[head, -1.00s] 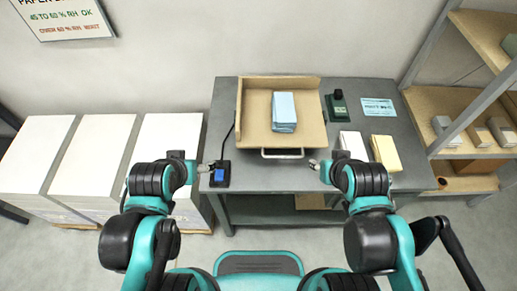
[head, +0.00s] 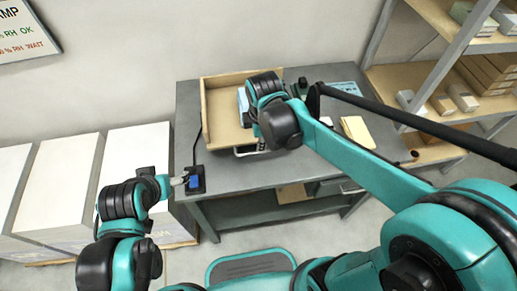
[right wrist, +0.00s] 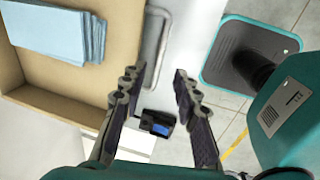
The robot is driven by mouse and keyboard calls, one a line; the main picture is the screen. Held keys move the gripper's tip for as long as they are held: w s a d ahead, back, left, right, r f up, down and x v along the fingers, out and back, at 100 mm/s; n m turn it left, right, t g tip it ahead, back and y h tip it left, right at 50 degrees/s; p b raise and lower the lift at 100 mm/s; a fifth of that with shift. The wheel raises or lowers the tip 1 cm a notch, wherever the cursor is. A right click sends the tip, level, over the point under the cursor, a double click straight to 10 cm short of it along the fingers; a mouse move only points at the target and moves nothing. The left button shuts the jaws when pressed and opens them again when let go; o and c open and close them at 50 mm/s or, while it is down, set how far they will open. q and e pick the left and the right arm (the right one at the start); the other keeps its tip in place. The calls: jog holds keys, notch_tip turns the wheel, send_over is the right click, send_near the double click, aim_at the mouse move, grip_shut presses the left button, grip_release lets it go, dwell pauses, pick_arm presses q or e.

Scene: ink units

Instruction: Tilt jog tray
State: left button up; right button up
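The jog tray (head: 221,129) is a wooden tray with raised walls on the grey table, flat as far as I can see. A light blue paper stack (head: 242,100) lies in it, partly behind my right arm; it also shows in the right wrist view (right wrist: 50,28). The tray's metal handle (right wrist: 158,48) is on its front side. My right gripper (right wrist: 155,78) is open, its fingers either side of the handle in the wrist view; contact is unclear.
The blue-screen device (head: 195,180) sits at the grey table's (head: 235,177) left front edge, with a cable. White paper stacks (head: 67,180) stand left. A shelf rack (head: 440,100) stands right.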

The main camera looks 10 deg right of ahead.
jog(key=f+b, duration=0.1)
jog(key=f, duration=0.2)
jog(key=w+f+b, duration=0.1)
jog(key=f+b, duration=0.1)
jog(key=f, duration=0.2)
jog(key=shift+w+f, duration=0.2)
jog(key=shift+f, duration=0.05)
grip_shut()
